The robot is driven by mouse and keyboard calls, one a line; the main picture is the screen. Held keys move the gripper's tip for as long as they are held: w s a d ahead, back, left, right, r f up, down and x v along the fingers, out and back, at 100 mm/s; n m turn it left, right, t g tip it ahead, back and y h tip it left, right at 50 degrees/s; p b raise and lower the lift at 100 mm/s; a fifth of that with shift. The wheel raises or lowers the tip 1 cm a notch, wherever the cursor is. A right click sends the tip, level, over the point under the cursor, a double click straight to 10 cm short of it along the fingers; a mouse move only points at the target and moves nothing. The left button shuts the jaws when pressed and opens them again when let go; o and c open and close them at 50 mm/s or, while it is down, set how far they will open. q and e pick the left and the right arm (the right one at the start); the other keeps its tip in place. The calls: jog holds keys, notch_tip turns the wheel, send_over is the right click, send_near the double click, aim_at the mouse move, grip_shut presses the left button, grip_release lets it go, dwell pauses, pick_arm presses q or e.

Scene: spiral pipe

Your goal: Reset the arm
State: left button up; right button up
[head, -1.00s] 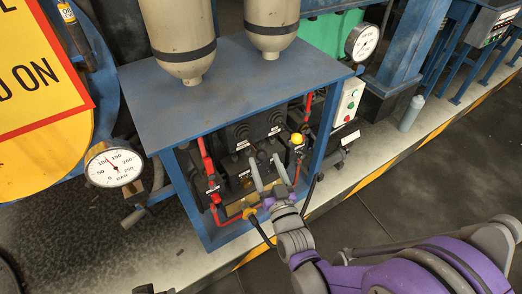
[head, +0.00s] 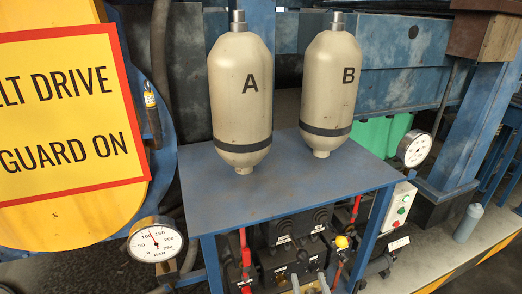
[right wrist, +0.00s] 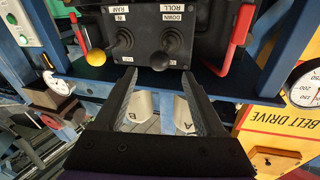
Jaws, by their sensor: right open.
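My right gripper (head: 310,284) shows only by its fingertips at the bottom edge of the head view. It is in front of the black lever block (head: 290,240) under the blue table. In the right wrist view its two fingers (right wrist: 158,73) stand apart with nothing between them. Two black levers (right wrist: 145,48) with white labels lie just beyond the fingertips. A yellow knob (right wrist: 96,57) is left of them, and a red handle (right wrist: 235,45) is at the right. The rest of my right arm is below the head view. My left gripper is not in view.
Two beige cylinders, A (head: 240,100) and B (head: 331,90), stand above the blue table (head: 280,180). Pressure gauges (head: 155,243) and (head: 414,148) flank it. A green and red button box (head: 398,206) is at right. A yellow guard sign (head: 60,120) is at left.

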jog(key=s+d+f+n+g, duration=0.1)
jog(key=s+f+g, duration=0.4)
jog(key=s+g, duration=0.3)
jog(key=s+d+f+g, duration=0.2)
jog(key=s+f+g, duration=0.3)
jog(key=s, duration=0.6)
pick_arm(q)
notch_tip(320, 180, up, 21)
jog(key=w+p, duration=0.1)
jog(key=p, duration=1.7)
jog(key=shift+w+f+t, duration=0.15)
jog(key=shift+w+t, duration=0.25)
pick_arm(e)
notch_tip(320, 180, up, 21)
jog(key=w, duration=0.2)
jog(key=shift+w+g+h, duration=0.15)
jog(key=shift+g+h, duration=0.15)
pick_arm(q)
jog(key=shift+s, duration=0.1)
pick_arm(e)
jog(key=shift+a+r, duration=0.1)
jog(key=shift+c, duration=0.2)
